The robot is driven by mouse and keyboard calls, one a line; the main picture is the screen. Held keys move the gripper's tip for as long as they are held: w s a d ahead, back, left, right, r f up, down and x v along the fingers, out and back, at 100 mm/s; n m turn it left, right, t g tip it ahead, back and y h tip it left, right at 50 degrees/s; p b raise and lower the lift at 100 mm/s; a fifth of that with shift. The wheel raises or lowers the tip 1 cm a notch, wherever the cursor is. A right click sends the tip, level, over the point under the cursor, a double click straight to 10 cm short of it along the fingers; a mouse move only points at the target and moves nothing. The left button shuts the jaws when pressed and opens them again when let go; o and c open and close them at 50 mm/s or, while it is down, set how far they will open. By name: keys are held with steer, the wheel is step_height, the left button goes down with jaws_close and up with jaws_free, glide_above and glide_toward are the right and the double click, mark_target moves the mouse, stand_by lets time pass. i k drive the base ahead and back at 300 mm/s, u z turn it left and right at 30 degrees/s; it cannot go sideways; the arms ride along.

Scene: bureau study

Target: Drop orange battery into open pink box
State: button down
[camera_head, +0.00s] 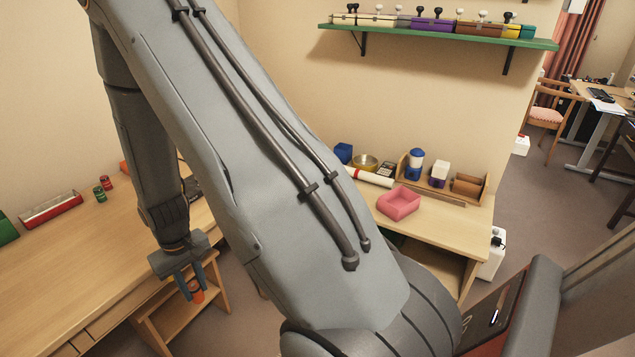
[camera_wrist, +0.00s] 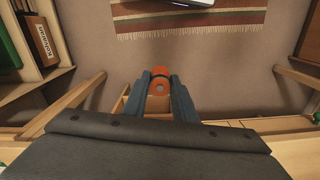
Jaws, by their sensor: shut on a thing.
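My gripper (camera_head: 187,284) is at the left in the head view, beside the front edge of the long wooden desk. It is shut on the orange battery (camera_head: 196,291), which shows between the fingers. In the wrist view the orange battery (camera_wrist: 159,87) sits between the two fingertips, with its round end facing the camera.
A wooden step stool (camera_head: 183,318) is below my gripper. A green shelf (camera_head: 440,38) hangs above the right desk.

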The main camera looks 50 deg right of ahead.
mark_target(400, 206)
steer(key=u, duration=0.05)
steer(key=k, duration=0.4)
steer(key=z, duration=1)
steer(key=i, duration=1.1)
steer(key=z, duration=1)
steer(key=i, duration=0.65)
steer(key=z, duration=0.3)
